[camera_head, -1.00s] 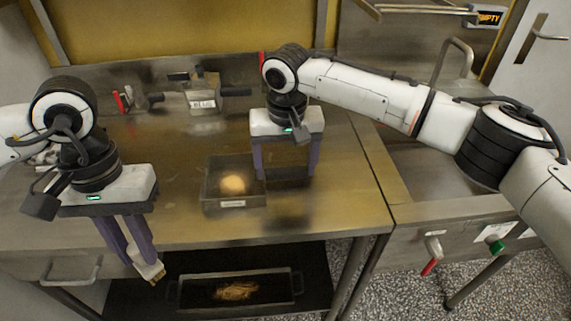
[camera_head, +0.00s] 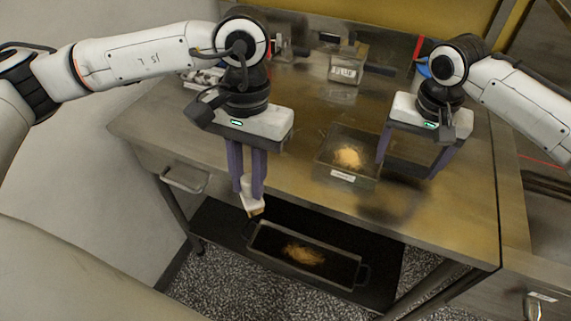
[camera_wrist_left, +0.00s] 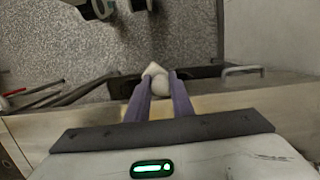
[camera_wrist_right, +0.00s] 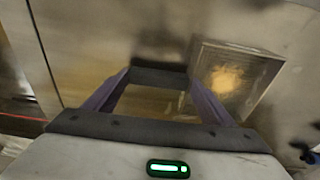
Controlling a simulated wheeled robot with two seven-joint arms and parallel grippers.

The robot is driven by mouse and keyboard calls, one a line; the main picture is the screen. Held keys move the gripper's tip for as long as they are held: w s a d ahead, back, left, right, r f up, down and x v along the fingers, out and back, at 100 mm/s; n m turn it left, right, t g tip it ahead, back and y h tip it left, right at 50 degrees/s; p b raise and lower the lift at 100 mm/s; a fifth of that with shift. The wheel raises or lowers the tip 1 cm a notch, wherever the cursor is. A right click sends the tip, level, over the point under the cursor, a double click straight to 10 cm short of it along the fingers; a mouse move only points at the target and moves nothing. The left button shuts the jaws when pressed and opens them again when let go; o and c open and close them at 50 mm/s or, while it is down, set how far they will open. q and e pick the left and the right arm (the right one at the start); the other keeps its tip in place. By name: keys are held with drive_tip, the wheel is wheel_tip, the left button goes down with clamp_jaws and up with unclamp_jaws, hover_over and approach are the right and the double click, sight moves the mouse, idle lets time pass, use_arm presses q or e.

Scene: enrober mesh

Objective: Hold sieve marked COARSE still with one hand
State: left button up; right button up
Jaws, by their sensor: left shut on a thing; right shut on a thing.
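A square, dark-walled container (camera_head: 322,160) with yellow crumbs (camera_head: 348,157) stands on the steel table; its front label is too small to read. It also shows in the right wrist view (camera_wrist_right: 262,88). My right gripper (camera_head: 408,168) is just right of it, fingers wide apart and shut on a dark bar (camera_wrist_right: 160,77). I cannot tell whether the bar belongs to the container. My left gripper (camera_head: 247,188) is shut on a white piece with a brown tip (camera_head: 252,203), like a brush, held off the table's front edge. No COARSE marking is legible.
A labelled box (camera_head: 345,68) with dark handles stands at the table's back; its label is unclear. A long dark tray (camera_head: 330,272) with yellow crumbs lies on the low shelf. The steel table (camera_head: 290,185) is bare between left gripper and container.

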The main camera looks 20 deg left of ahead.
use_arm(q)
drive_tip(key=w+d+r+n+t, duration=0.1)
drive_tip(key=w+d+r+n, duration=0.25)
drive_tip(key=w+n, duration=0.45)
drive_tip(key=w+d+r+n+t+h, duration=0.15)
drive_tip(key=w+d+n, duration=0.3)
drive_tip(key=n, duration=0.55)
drive_tip(key=w+d+r+n+t, duration=0.1)
drive_tip(key=w+d+r+n, duration=0.25)
drive_tip(key=w+n, duration=0.5)
drive_tip(key=shift+g, duration=0.25)
drive_tip(key=shift+s+d+f, duration=0.1)
drive_tip(key=shift+s+f, duration=0.05)
drive_tip(key=shift+f, duration=1.3)
drive_tip(key=shift+s+a+f, duration=0.1)
drive_tip(key=shift+s+f, duration=0.1)
drive_tip(key=shift+f, duration=1.25)
drive_tip(key=shift+s+d+f, duration=0.1)
drive_tip(key=shift+s+f, duration=0.05)
drive_tip(key=shift+f, duration=1.3)
drive_tip(key=shift+f, duration=0.45)
drive_tip(key=shift+d+r, duration=0.1)
drive_tip(key=shift+d, duration=0.95)
drive_tip(key=shift+s+d, duration=0.15)
drive_tip(key=shift+d, duration=1.1)
drive_tip(key=shift+a, duration=2.2)
drive_tip(key=shift+d, duration=1.05)
